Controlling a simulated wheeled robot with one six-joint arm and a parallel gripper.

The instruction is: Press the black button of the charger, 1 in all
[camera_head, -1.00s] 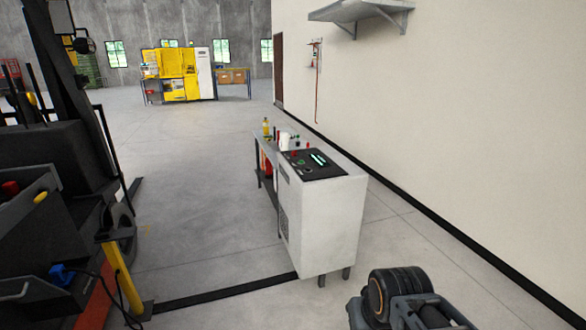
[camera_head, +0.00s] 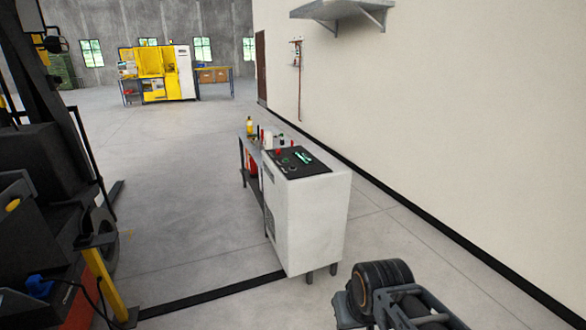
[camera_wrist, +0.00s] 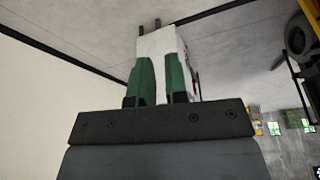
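The charger is probably the white cabinet (camera_head: 318,225) standing on short legs in the middle of the head view. A dark control panel (camera_head: 318,170) lies on its top, with a red knob (camera_head: 278,152) and green lit marks. I cannot make out the black button at this size. In the wrist view the picture is upside down, and the white cabinet (camera_wrist: 160,42) shows beyond my gripper (camera_wrist: 159,58). Its two green fingers are apart with nothing between them. My gripper is well short of the cabinet; its fingers are hidden in the head view.
A workbench (camera_head: 250,165) with bottles adjoins the cabinet's far side. A white wall (camera_head: 430,120) runs along the right, with a shelf (camera_head: 340,8) high up. A dark forklift-like vehicle (camera_head: 45,180) and yellow post (camera_head: 104,285) stand left. The floor before the cabinet is clear.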

